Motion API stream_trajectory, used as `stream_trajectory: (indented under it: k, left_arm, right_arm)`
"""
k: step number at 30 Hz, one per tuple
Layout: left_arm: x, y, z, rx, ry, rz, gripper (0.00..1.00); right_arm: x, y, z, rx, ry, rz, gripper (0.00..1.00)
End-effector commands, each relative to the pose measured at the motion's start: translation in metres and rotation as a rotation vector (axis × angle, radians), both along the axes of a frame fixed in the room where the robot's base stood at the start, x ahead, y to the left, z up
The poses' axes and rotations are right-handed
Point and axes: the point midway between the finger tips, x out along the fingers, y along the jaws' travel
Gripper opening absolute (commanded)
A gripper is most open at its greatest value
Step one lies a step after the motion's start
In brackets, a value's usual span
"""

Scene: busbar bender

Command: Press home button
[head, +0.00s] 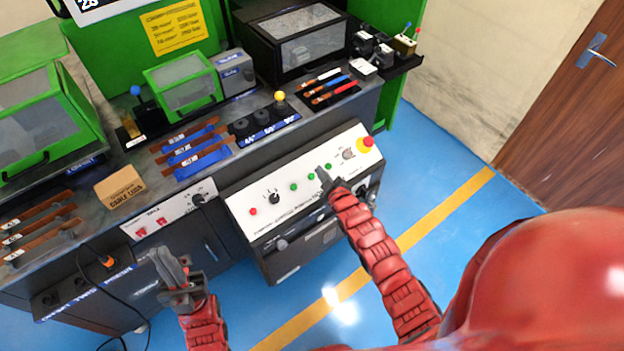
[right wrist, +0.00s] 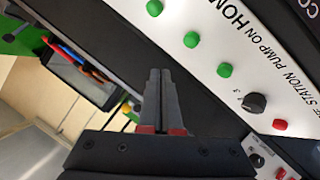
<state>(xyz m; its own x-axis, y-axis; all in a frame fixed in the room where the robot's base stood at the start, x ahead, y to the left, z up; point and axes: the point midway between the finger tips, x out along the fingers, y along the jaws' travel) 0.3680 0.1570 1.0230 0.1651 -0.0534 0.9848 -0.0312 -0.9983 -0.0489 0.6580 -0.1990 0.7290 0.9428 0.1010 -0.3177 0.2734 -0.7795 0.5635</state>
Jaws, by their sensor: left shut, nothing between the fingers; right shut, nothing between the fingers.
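The white control panel (head: 300,190) of the bender carries a row of three green buttons. Printed lettering with the word HOME, partly cut off, shows in the right wrist view. The middle green button (right wrist: 192,40) lies closest to that word; it also shows in the head view (head: 312,177). My right gripper (head: 322,174) is shut and empty, with its tips over the panel near the middle and right green buttons. In the right wrist view its fingers (right wrist: 155,75) appear beside the button row; contact cannot be told. My left gripper (head: 165,262) is shut and empty in front of the bench.
A red lamp or button (head: 253,211) and black knob (head: 274,198) sit at the panel's left. A red emergency stop (head: 367,142) is at its right. Tools and busbar pieces fill the bench behind. The blue floor to the right is clear.

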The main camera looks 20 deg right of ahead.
Motion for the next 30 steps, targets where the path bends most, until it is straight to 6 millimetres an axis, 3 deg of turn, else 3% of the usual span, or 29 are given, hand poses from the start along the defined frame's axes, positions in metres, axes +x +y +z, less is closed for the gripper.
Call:
stream_trajectory:
  k: [4, 9, 30]
  left_arm:
    - [0.0, 0.0, -0.024, 0.0, 0.0, 0.0, 0.0]
    - [0.0, 0.0, -0.037, 0.0, 0.0, 0.0, 0.0]
    - [0.0, 0.0, -0.037, 0.0, 0.0, 0.0, 0.0]
  right_arm:
    - [0.009, 0.004, -0.027, 0.001, 0.001, 0.0, 0.0]
    - [0.016, 0.006, -0.039, 0.0, 0.002, 0.0, 0.0]
    - [0.017, 0.007, -0.038, 0.001, 0.001, 0.0, 0.0]
